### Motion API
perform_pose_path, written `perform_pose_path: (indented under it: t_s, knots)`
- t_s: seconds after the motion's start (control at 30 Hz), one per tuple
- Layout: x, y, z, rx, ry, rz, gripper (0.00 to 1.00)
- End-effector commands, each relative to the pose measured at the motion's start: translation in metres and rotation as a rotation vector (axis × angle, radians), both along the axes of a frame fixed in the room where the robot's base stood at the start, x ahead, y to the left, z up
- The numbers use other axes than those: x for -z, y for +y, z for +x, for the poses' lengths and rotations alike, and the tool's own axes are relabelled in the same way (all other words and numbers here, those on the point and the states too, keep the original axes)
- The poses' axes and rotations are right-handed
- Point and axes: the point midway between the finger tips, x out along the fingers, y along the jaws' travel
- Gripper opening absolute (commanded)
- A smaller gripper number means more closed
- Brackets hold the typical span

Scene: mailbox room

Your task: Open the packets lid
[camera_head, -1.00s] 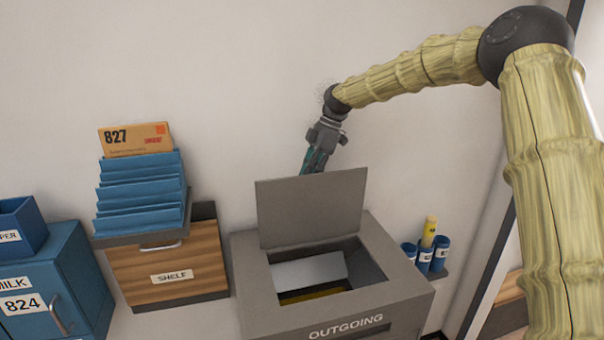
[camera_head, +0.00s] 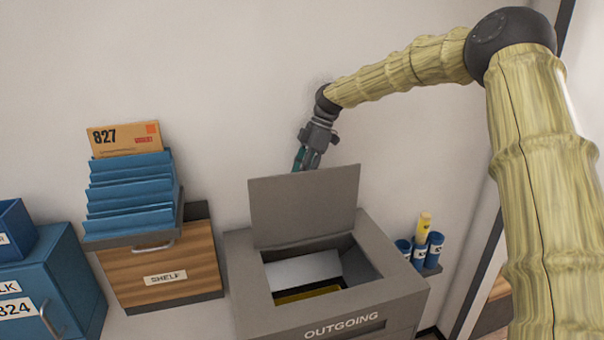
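The grey lid (camera_head: 304,206) stands raised, nearly upright, at the back of the grey box (camera_head: 250,285) marked OUTGOING. The box's top opening is uncovered, and a white piece and a yellow-edged piece (camera_head: 308,294) show inside. I see no label reading "packets" on the box. My gripper (camera_head: 305,163) points down behind the lid's top edge. The lid hides the fingertips, so I cannot tell whether they are open or shut, or whether they touch the lid.
A wooden SHELF drawer unit (camera_head: 165,275) with blue folders (camera_head: 130,195) and an orange 827 envelope (camera_head: 125,138) stands left. A blue box (camera_head: 50,290) is at far left. Blue tubes (camera_head: 420,252), one holding a yellow roll, stand right. Bare wall lies behind.

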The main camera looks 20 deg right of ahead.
Motion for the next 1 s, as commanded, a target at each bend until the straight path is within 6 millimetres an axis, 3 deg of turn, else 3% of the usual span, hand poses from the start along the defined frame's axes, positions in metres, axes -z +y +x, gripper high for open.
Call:
perform_pose_path:
  t_s: [0.23,0.7,1.0]
  knots:
    - [-0.013,-0.005,0.002,0.002,-0.005,0.000,0.32]
    - [-0.086,-0.037,0.005,0.001,-0.002,0.002,0.32]
    - [-0.108,-0.047,0.006,0.000,0.001,0.001,0.32]
